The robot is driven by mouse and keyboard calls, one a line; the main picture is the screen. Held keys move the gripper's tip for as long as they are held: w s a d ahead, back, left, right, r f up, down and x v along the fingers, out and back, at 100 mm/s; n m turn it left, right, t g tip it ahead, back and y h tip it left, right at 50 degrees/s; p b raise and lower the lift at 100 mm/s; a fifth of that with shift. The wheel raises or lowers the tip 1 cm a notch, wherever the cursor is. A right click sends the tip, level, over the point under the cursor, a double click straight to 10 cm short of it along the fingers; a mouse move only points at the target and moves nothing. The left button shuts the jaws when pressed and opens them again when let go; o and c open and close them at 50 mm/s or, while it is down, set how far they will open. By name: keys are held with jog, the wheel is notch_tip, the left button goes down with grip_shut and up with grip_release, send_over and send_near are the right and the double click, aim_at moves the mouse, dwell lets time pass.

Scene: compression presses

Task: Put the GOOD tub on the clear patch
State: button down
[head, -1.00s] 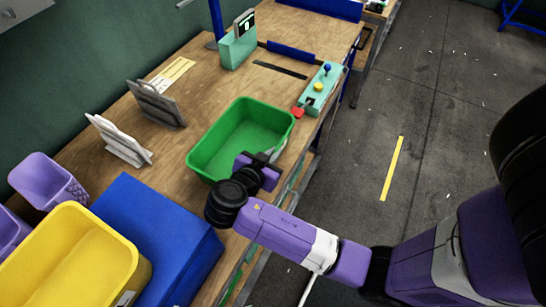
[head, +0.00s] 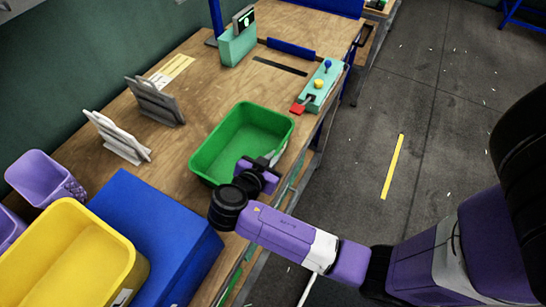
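A green tub (head: 205,152) is over the wooden bench top, with its inside empty. My gripper (head: 268,163) is at the tub's near right wall and appears shut on its rim; the fingertips are partly hidden. A yellow tub (head: 60,255) is at the lower left, with a white label (head: 122,298) near its bottom corner that I cannot read. No GOOD marking is legible on either tub. Bare wood (head: 215,95) shows beyond the green tub; I cannot tell which area is the clear patch.
A blue box (head: 150,225) stands beside the yellow tub. Purple baskets (head: 45,180) are at far left. A white rack (head: 118,138) and grey rack (head: 155,100) stand along the wall. A teal control box (head: 322,88) with a red part (head: 297,108) lies near the bench's right edge.

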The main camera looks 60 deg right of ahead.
jog(key=c, duration=1.6)
grip_release()
jog(key=shift+c, duration=0.2)
jog(key=shift+r, duration=0.15)
jog(key=shift+r+p, duration=0.65)
jog(key=shift+p, duration=0.1)
jog(key=b+v, duration=0.2)
jog(key=v, duration=0.5)
jog(key=shift+a, duration=0.25)
jog(key=shift+s+f, duration=0.1)
